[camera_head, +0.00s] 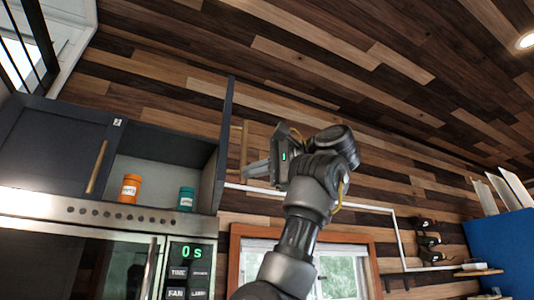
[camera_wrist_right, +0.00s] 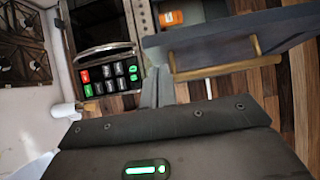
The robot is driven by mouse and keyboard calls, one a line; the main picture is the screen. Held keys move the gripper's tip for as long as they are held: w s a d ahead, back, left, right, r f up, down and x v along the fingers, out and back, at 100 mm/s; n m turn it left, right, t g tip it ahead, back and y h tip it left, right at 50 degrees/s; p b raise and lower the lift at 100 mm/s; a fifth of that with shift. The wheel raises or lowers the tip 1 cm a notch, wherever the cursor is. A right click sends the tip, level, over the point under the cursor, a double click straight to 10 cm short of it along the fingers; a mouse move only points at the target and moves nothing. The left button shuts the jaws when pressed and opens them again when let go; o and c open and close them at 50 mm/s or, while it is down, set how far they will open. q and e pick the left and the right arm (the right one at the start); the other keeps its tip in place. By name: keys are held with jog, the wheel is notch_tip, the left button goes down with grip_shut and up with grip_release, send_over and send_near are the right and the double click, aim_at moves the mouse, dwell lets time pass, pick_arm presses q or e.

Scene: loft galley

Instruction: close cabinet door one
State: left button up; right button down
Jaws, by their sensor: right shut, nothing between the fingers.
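The open cabinet door (camera_head: 225,135) is dark grey and stands out from the right side of the upper cabinet, seen nearly edge-on. It also fills the upper right of the wrist view (camera_wrist_right: 225,36), with its wooden bar handle (camera_wrist_right: 215,70) facing me. The handle shows in the head view too (camera_head: 244,150). My right gripper (camera_head: 247,170) is shut and empty, fingers pointing left at the door's outer side, by the handle's lower part. In the wrist view its fingertips (camera_wrist_right: 157,75) are beside one handle end; I cannot tell whether they touch. My left gripper is out of view.
The closed left door (camera_head: 55,150) has a wooden handle and a label. An orange jar (camera_head: 130,188) and a teal jar (camera_head: 186,198) stand in the open compartment. A microwave (camera_head: 80,255) sits below. A window (camera_head: 340,270) is at lower right.

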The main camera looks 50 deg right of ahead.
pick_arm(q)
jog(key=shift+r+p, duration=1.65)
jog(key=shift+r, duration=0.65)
pick_arm(e)
jog(key=shift+x, duration=1.95)
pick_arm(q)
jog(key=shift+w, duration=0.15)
pick_arm(e)
jog(key=shift+w+a, duration=0.1)
